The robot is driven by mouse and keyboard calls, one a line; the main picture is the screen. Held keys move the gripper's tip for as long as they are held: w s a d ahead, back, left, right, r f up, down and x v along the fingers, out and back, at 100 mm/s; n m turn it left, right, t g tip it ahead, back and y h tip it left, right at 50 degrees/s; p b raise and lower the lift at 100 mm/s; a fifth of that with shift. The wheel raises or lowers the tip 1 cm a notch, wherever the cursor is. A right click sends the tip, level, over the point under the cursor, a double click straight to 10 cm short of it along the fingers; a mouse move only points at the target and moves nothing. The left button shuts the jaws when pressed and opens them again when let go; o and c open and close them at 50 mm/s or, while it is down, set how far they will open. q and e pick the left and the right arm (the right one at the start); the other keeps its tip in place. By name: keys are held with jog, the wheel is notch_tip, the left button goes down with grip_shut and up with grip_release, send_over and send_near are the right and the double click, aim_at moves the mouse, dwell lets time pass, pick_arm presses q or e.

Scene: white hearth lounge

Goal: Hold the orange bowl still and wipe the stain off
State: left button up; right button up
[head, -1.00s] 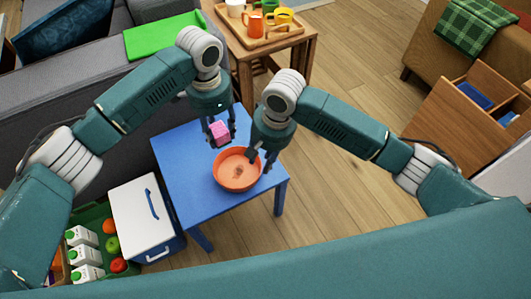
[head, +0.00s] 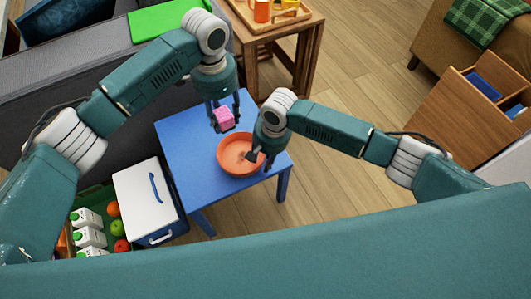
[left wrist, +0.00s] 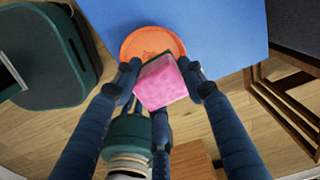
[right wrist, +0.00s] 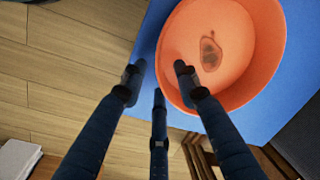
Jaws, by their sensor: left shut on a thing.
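The orange bowl (head: 228,164) stands upright on the blue table (head: 190,165). A dark brownish stain (right wrist: 210,53) marks its inside; my right gripper partly covers it in the head view. My left gripper (left wrist: 163,78) is shut on a pink sponge (left wrist: 162,85) with a dark green side. It holds the sponge above the far left side of the bowl, apart from it. My right gripper (right wrist: 160,70) is open and empty at the bowl's right side. In the right wrist view, one finger overlaps the bowl and the other lies outside its rim; contact is unclear.
A white-lidded cooler (head: 145,195) and a green crate (head: 95,200) of cartons and fruit stand left of the table. A grey sofa (head: 80,95) is behind at the left. A wooden side table (head: 312,50) with a tray stands at the back.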

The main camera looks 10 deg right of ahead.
jog(key=shift+f, duration=0.15)
jog(key=shift+c, duration=0.5)
grip_shut()
jog(key=shift+o, duration=0.3)
grip_release()
